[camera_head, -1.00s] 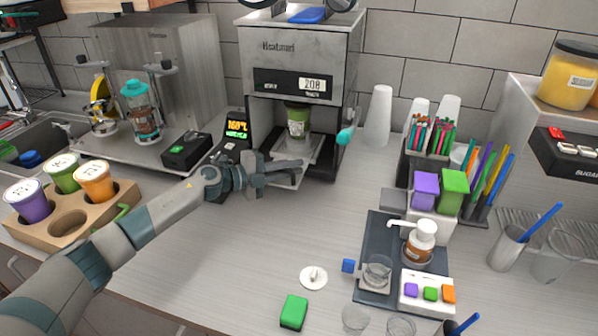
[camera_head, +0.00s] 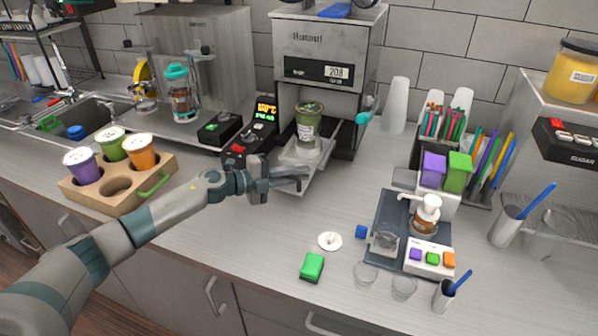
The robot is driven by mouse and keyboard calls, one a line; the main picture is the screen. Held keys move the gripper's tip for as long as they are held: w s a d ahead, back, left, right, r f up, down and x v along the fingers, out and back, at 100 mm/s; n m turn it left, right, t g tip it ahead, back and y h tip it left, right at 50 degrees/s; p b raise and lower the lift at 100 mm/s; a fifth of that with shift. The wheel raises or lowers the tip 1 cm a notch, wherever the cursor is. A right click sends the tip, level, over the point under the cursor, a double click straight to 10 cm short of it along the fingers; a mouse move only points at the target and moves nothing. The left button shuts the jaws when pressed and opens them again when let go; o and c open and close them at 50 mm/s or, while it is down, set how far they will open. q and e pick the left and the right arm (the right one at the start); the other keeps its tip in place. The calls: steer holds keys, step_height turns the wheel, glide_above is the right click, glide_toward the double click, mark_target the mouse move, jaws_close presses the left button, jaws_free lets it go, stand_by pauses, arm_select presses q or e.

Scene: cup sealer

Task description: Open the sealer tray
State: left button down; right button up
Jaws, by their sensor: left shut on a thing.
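The cup sealer (camera_head: 325,45) stands at the back middle, a grey box with a lit display. Its tray (camera_head: 318,175) is slid out toward the front. My right gripper is not in view.
A wooden holder (camera_head: 165,187) with purple, green and orange cups stands at the left. Counter in front of the sealer is mostly clear.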

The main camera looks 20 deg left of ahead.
arm_select(q)
steer(key=c, duration=2.1)
jaws_free()
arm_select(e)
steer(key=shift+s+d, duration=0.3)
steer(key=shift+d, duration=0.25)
arm_select(q)
steer(key=shift+a, duration=0.1)
